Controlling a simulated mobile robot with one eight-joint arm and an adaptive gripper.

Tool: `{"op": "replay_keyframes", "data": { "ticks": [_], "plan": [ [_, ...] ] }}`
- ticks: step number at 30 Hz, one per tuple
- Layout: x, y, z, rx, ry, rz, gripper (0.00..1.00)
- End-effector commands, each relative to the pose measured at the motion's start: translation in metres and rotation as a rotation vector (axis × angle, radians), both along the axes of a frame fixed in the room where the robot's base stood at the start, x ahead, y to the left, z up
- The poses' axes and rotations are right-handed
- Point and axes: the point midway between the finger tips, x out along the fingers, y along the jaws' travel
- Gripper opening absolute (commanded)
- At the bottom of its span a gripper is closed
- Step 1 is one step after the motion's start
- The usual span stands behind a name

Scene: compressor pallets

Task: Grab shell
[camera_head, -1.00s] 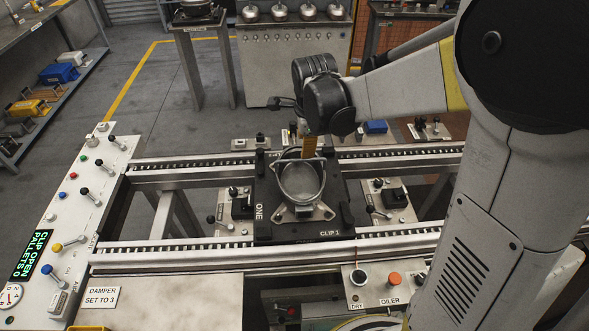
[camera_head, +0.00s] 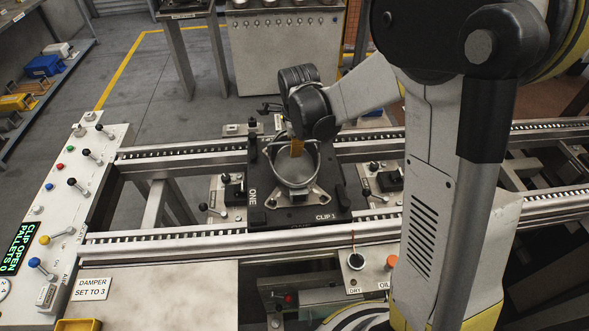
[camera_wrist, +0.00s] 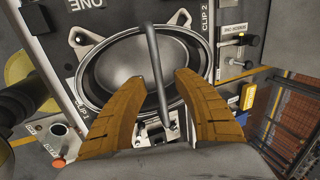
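The shell (camera_head: 294,174) is a round grey metal bowl with a thin bar handle arching over it. It sits upright on a black pallet (camera_head: 257,217) marked ONE and CLIP 1. In the wrist view the shell (camera_wrist: 118,66) lies below the fingers, and its bar handle (camera_wrist: 153,62) runs between them. My gripper (camera_head: 297,148) has orange-brown fingers and reaches down at the back of the shell. In the wrist view my gripper (camera_wrist: 157,82) is open, with gaps between the handle and both fingers. The handle is hard to make out in the head view.
The pallet rests between two conveyor rails (camera_head: 190,243). A control panel (camera_head: 60,210) with levers stands at left, and a lever block (camera_head: 234,193) sits beside the pallet. A DRY and oiler box (camera_head: 358,272) is in front. A bench (camera_head: 200,300) is at front left.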

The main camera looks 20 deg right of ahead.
Motion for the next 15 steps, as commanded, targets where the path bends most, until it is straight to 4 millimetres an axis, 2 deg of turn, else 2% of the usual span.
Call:
{"op": "replay_keyframes", "data": {
  "ticks": [15],
  "plan": [
    [-0.0001, 0.0001, -0.0051, 0.000, 0.000, 0.000, 0.36]
  ]
}}
